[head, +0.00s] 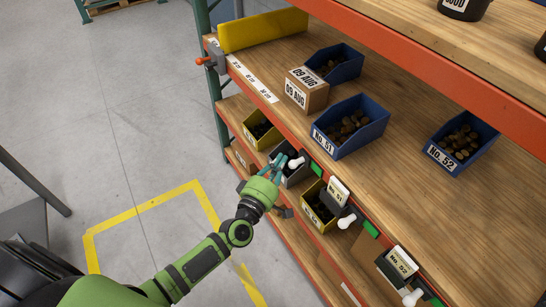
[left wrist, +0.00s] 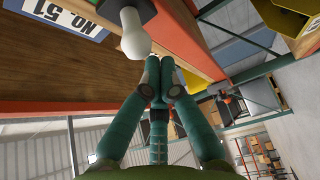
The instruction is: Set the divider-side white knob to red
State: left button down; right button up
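The divider-side white knob (head: 295,163) sits on a black mount on the orange shelf beam, nearest the yellow divider (head: 262,30). A green patch (head: 316,168) shows just right of it. My left gripper (head: 276,164) is just left of this knob. In the left wrist view a white knob (left wrist: 135,38) hangs from a black mount above and slightly left of the left fingertips (left wrist: 165,85). The teal fingers are drawn together with nothing seen between them. The knob is outside them; whether they touch it I cannot tell. My right gripper is not in view.
Two other white knobs (head: 346,221) (head: 412,297) sit further along the beam, with green patches nearby. Blue bins (head: 372,140) and a cardboard box (head: 318,98) stand on the shelf. Yellow bins (head: 250,138) sit below.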

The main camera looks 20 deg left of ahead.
aim_at(294, 167)
pick_arm(q)
jog(key=shift+d, duration=0.1)
jog(key=s+d, duration=0.1)
jog(key=d, duration=0.1)
jog(key=s+d+p, duration=0.1)
jog(key=s+d, duration=0.1)
jog(key=shift+s, duration=0.1)
jog(key=shift+a, duration=0.1)
dwell(0.3)
jog(key=shift+w+a, duration=0.1)
jog(key=shift+w, duration=0.1)
